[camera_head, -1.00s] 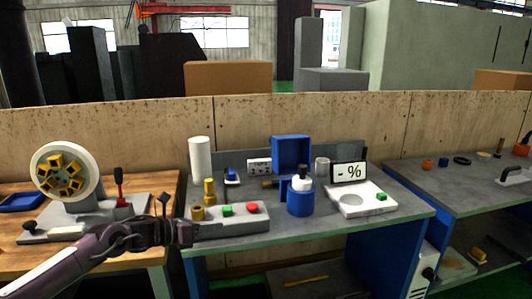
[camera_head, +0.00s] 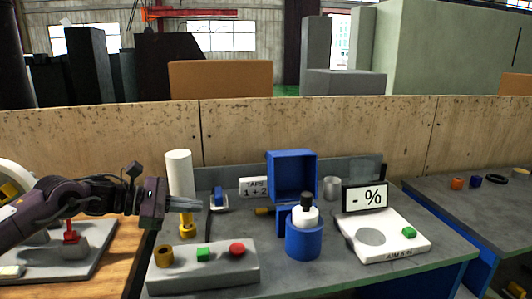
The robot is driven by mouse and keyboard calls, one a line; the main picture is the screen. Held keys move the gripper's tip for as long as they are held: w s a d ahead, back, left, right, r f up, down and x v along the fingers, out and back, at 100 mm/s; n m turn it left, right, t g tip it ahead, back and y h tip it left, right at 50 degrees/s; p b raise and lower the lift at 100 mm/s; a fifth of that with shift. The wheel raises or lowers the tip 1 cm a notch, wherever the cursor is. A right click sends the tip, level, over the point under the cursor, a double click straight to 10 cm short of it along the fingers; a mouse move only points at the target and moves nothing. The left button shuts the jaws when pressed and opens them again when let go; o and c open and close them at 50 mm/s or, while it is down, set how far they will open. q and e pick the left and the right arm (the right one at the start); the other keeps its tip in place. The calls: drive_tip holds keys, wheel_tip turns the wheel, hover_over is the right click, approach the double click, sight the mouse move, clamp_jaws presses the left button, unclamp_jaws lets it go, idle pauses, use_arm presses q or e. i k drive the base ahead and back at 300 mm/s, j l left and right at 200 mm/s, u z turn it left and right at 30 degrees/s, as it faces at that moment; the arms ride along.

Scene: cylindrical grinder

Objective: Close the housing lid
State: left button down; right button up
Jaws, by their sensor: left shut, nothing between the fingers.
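The housing lid (camera_head: 291,174) looks like a blue, hollow box-shaped cover. It stands raised at the back of the middle bench, with its open side facing me. The lower blue housing (camera_head: 283,216) is mostly hidden behind a blue cup. My left gripper (camera_head: 176,210) is shut and empty. It reaches in from the left, in front of the white cylinder and left of the lid, apart from it. My right gripper is not in view.
The blue cup (camera_head: 304,241) holds a white bottle with a black cap (camera_head: 305,212). A grey button box (camera_head: 204,275) stands at the front left. A white scale (camera_head: 408,236) and its display (camera_head: 364,197) stand right. A white cylinder (camera_head: 180,172) stands behind my gripper.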

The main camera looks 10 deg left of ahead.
sight(290, 173)
drive_tip(key=i, duration=1.1)
